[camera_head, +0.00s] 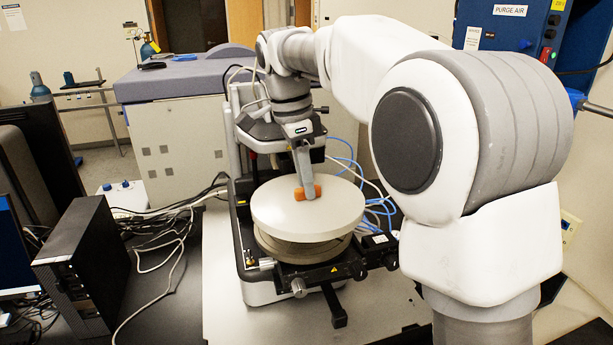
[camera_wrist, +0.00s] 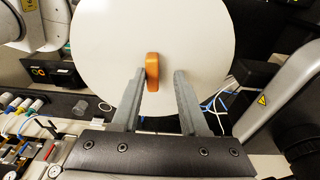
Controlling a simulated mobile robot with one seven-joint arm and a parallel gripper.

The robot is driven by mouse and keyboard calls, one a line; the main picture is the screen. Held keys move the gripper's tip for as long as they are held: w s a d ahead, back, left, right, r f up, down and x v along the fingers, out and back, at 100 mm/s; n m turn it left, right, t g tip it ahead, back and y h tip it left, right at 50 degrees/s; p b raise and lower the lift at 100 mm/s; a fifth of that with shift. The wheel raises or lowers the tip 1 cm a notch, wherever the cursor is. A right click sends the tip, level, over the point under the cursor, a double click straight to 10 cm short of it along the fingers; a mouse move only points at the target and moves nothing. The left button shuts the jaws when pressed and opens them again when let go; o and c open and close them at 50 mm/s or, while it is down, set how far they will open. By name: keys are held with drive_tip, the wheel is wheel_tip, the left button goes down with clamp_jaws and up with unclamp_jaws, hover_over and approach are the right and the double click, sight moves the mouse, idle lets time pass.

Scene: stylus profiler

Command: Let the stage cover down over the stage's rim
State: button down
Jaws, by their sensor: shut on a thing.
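The stage cover (camera_head: 272,212) is a wide white disc with an orange handle (camera_head: 299,194) on top. My gripper (camera_head: 306,194) reaches down from above and is shut on that handle. In the wrist view the cover (camera_wrist: 195,35) fills the upper middle, and the orange handle (camera_wrist: 152,70) lies against the left finger; a gap shows beside the right finger. The round metallic stage (camera_head: 300,252) shows below the cover in the head view, its front side visible. The cover sits over it, looking roughly level. The cover hides most of the stage's rim, so contact is unclear.
The profiler's column (camera_head: 270,130) stands behind the stage. Blue tubes (camera_head: 380,208) run on the right, and knobs (camera_head: 299,287) stick out in front. A black computer case (camera_head: 85,262) and loose cables are at left. Bare pale tabletop (camera_head: 225,320) lies in front.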

sight(302, 200)
drive_tip(key=shift+w+a+f+t, duration=0.15)
drive_tip(key=shift+w+f+t, duration=0.15)
drive_tip(key=shift+w+f, duration=0.15)
drive_tip(key=f, duration=0.1)
drive_tip(key=w+f+b, duration=0.1)
drive_tip(key=f, duration=0.2)
drive_tip(key=shift+w+a+f+b, duration=0.2)
drive_tip(key=shift+w+f+b, duration=0.1)
drive_tip(key=shift+w+f, duration=0.1)
drive_tip(key=shift+s+f+b, duration=0.15)
drive_tip(key=shift+s+b, duration=0.15)
drive_tip(key=shift+s, duration=0.1)
drive_tip(key=shift+w+f, duration=0.1)
drive_tip(key=shift+f, duration=0.3)
drive_tip(key=shift+f+b, duration=0.5)
drive_tip(key=shift+b, duration=0.1)
drive_tip(key=c, duration=0.7)
unclamp_jaws()
drive_tip(key=shift+c, duration=0.2)
